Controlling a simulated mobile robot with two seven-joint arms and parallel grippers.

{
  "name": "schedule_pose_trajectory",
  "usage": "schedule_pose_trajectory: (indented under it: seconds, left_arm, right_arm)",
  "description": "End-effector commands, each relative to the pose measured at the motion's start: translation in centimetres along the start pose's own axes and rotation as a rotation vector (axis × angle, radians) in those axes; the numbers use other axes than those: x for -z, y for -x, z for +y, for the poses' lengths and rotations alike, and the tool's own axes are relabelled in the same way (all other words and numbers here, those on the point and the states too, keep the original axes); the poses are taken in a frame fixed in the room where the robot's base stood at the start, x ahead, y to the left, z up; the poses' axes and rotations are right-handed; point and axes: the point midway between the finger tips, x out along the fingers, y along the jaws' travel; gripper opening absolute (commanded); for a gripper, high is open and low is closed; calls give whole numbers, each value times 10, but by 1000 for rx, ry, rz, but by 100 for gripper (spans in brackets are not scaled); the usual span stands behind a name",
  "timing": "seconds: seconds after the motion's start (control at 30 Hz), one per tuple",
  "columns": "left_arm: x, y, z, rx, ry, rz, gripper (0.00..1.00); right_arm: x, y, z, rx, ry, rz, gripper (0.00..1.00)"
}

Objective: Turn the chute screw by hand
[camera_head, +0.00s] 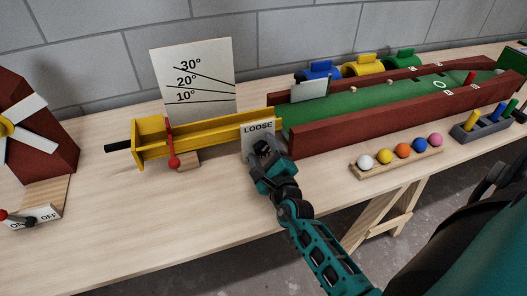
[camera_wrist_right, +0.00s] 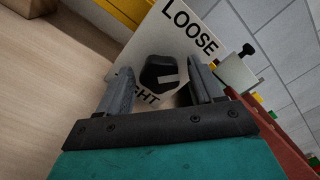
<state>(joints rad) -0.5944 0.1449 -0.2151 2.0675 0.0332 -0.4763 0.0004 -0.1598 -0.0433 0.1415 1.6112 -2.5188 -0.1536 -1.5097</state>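The chute screw is a black knob (camera_wrist_right: 160,75) with a pale mark, in front of a white plate (camera_wrist_right: 178,32) lettered LOOSE, with part of a second word, "GHT", below. In the head view the plate (camera_head: 257,129) stands at the right end of the yellow chute (camera_head: 215,133). My right gripper (camera_head: 263,150) is at the plate and hides the knob there. In the wrist view its fingers (camera_wrist_right: 163,84) are open, one on each side of the knob, with gaps visible on both sides. My left gripper is not in view.
An angle board (camera_head: 193,78) stands behind the chute. A red ball-ended pointer (camera_head: 173,150) hangs at its side. A long green lane (camera_head: 400,97) with red walls adjoins on the right. A rack of coloured balls (camera_head: 400,160) lies in front of it.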

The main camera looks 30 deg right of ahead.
Motion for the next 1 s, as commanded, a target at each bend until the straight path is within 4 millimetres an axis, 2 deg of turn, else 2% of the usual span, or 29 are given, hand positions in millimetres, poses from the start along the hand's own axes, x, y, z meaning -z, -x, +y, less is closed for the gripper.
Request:
schedule_pose_trajectory:
  seconds: [0.07,0.53,0.77,1.0]
  left_arm:
    - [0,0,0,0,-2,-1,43]
    - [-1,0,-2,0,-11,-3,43]
    - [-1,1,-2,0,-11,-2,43]
    - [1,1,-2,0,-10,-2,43]
  right_arm:
    - [0,0,0,0,0,0,58]
    - [0,0,0,0,0,0,14]
    - [0,0,0,0,-19,0,14]
    - [0,0,0,0,-124,0,14]
